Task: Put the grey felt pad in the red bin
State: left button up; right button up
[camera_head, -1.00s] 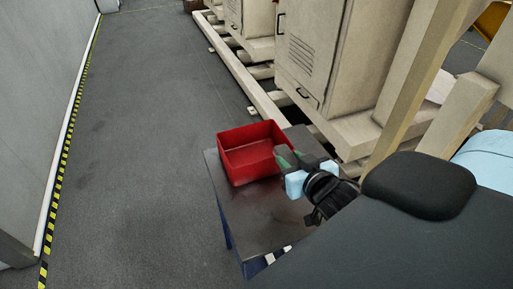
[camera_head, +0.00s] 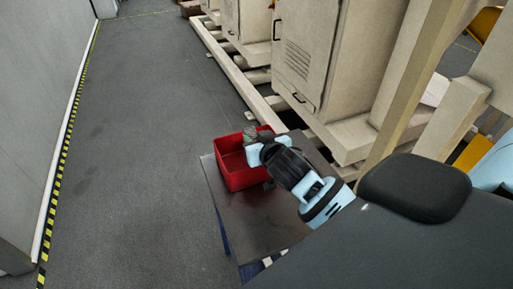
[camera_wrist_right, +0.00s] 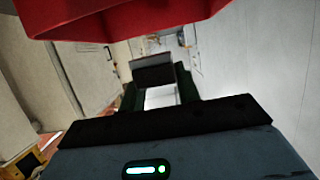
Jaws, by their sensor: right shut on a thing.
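The red bin (camera_head: 241,180) stands on a small dark table, with its open top facing up. My right gripper (camera_head: 257,137) is over the bin's far right part in the head view. It is shut on the grey felt pad, a small dark grey block that shows between the fingers in the right wrist view (camera_wrist_right: 154,74). In the head view the pad is hard to tell from the fingertips. The red bin's wall also crosses the top of the right wrist view (camera_wrist_right: 130,18). My left gripper is not in view.
The dark tabletop (camera_head: 262,222) is bare in front of the bin. Beige cabinets (camera_head: 315,60) on a pale frame stand behind and to the right. A wooden post (camera_head: 412,80) rises at the right. Grey floor (camera_head: 130,150) is clear at left.

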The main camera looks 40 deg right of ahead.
notch_tip(320, 180, down, 4)
jog(key=shift+r, duration=0.2)
jog(key=shift+f, duration=0.2)
jog(key=o, duration=1)
jog(key=shift+r, duration=0.25)
jog(key=shift+s+a+r, duration=0.1)
jog(key=shift+s, duration=0.2)
jog(key=v, duration=1.1)
jog(key=shift+s+r, duration=0.1)
jog(key=shift+s, duration=0.15)
